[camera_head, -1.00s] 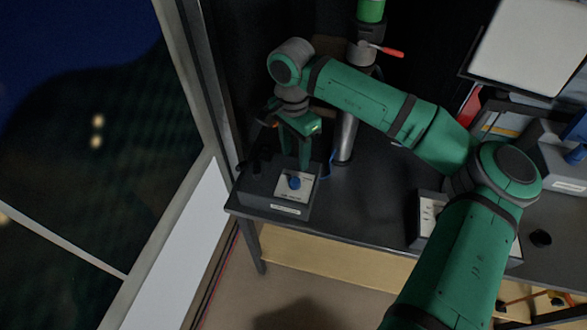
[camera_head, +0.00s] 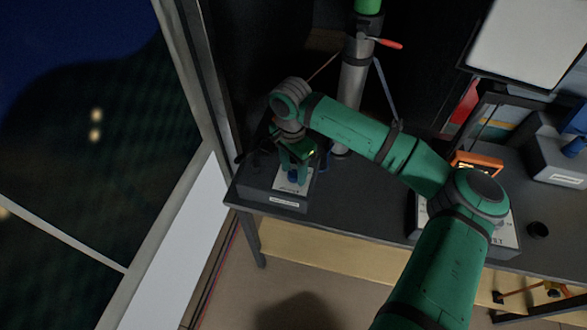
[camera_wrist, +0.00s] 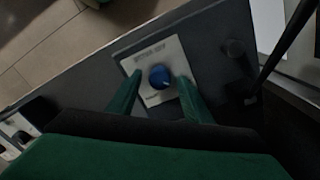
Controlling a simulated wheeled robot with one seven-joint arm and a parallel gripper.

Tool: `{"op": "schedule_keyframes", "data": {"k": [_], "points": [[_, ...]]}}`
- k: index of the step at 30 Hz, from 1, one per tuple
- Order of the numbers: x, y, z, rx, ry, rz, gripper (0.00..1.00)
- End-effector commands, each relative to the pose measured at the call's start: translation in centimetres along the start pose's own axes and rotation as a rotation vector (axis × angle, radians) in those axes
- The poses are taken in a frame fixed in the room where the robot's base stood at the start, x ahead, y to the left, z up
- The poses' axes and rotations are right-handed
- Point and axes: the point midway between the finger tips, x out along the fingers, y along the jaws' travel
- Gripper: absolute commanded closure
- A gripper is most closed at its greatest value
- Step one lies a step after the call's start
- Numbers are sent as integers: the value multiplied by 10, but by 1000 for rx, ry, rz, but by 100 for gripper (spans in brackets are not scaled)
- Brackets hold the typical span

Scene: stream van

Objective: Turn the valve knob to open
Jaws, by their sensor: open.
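The blue valve knob (camera_wrist: 160,76) stands on a pale label plate (camera_wrist: 150,52) on top of a dark grey box. In the wrist view my gripper (camera_wrist: 157,86) is open, with one green finger on each side of the knob. Gaps show between the fingers and the knob, so I see no contact. In the head view my gripper (camera_head: 293,172) points down over the box (camera_head: 272,200) at the left end of the table, and the knob (camera_head: 293,177) is partly hidden between the fingers. The knob's pointer direction is too small to tell.
The box sits near the front left corner of the dark table (camera_head: 350,205). A grey post (camera_head: 352,90) rises behind my gripper. A wall with a window is at the left.

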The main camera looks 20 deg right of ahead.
Motion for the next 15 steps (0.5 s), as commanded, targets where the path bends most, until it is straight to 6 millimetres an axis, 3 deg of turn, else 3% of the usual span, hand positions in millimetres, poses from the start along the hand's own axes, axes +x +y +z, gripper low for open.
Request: {"op": "schedule_keyframes", "data": {"k": [1, 5, 6, 15], "points": [[0, 0, 0, 0, 0, 0, 61], [0, 0, 0, 0, 0, 0, 92], [0, 0, 0, 0, 0, 0, 95], [-1, 0, 0, 28, -1, 1, 95]]}}
